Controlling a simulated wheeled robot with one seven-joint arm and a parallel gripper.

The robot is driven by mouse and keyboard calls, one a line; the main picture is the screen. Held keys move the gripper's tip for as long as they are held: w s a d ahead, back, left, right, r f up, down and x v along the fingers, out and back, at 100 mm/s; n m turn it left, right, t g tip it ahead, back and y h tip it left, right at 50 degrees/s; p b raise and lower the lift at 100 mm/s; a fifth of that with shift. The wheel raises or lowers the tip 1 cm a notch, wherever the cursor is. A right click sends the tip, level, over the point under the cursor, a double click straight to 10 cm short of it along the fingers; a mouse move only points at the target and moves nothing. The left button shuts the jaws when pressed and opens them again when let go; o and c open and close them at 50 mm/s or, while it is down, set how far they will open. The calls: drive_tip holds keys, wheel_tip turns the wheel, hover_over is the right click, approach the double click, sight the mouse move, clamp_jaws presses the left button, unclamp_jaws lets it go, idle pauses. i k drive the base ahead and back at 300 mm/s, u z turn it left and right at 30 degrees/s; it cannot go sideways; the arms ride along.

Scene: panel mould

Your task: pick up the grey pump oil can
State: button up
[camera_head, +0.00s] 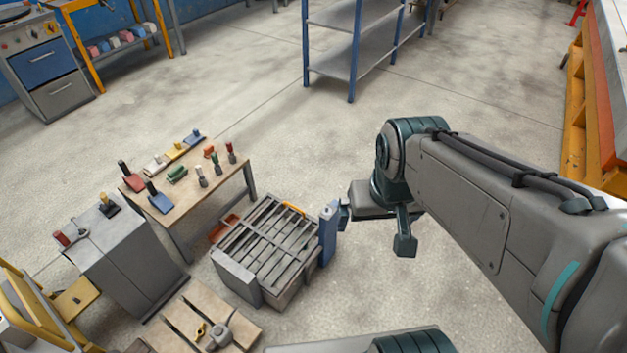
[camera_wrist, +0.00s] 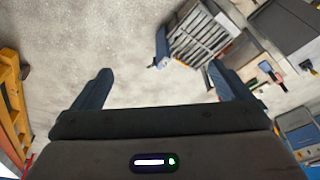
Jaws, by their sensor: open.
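A grey can-like object with a thin spout or handle, apparently the pump oil can (camera_head: 217,336), stands on a low wooden-topped table (camera_head: 245,329) at the bottom of the head view, partly cut off by the frame. I cannot make it out in the wrist view. My gripper (camera_head: 374,231) is open and empty, in the air over the floor, to the right of the slatted grey rack and well apart from the can.
The slatted grey rack (camera_head: 267,240) with a blue side stands between my gripper and the can. A workbench with several tools (camera_head: 215,195) and a grey cabinet (camera_head: 125,260) stand left. A blue shelf (camera_head: 352,65) is behind. Open floor lies around my gripper.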

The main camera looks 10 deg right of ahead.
sight(221, 333)
drive_tip(key=u, duration=1.65)
drive_tip(key=k, duration=1.2)
drive_tip(key=z, duration=0.75)
drive_tip(key=i, duration=1)
drive_tip(key=u, duration=0.4)
